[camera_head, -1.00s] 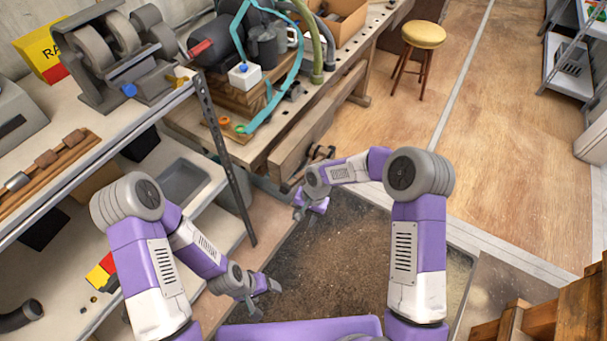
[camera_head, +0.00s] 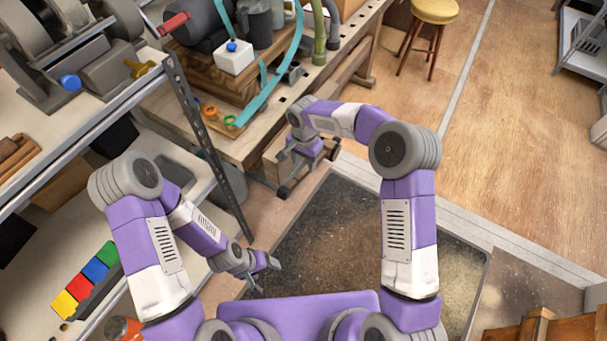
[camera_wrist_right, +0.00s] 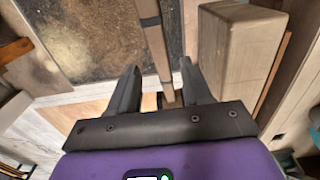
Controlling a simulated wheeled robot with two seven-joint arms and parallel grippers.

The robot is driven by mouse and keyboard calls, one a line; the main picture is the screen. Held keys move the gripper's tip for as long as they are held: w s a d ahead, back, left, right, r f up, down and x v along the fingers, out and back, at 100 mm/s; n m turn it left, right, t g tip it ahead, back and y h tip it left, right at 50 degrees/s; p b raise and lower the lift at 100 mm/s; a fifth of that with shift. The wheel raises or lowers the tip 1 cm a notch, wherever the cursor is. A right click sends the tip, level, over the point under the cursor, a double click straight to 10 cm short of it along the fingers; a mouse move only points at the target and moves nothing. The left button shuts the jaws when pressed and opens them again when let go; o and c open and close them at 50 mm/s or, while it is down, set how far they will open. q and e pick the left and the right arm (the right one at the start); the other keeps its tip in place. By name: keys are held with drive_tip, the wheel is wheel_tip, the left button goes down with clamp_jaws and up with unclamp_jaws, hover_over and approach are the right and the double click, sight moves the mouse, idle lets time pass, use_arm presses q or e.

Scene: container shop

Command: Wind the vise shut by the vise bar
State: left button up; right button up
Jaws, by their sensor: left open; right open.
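The vise is at the front of the wooden workbench in the head view, with its long wooden jaw (camera_head: 350,68) partly hidden by my right arm. Dark ends of what looks like the vise bar (camera_head: 283,191) show below and beside my right gripper (camera_head: 303,166). My right gripper is open at the bar; contact is unclear. In the right wrist view, a narrow brownish bar (camera_wrist_right: 153,40) runs between the open fingers (camera_wrist_right: 160,85); I cannot tell for sure whether it is the vise bar. My left gripper (camera_head: 262,276) is open and empty, low over the dark mat, away from the vise.
A metal shelf post (camera_head: 208,140) stands left of the bench. The shelf holds a grinder (camera_head: 80,55) and coloured bins (camera_head: 85,280). A yellow stool (camera_head: 434,12) stands at the back. The dark floor mat (camera_head: 335,235) is clear; a wooden block (camera_wrist_right: 238,50) is beside the right fingers.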

sight(304, 171)
wheel_tip(304, 171, down, 8)
drive_tip(key=shift+f+b, duration=0.1)
drive_tip(key=shift+b, duration=0.9)
drive_tip(key=shift+c, duration=0.5)
clamp_jaws()
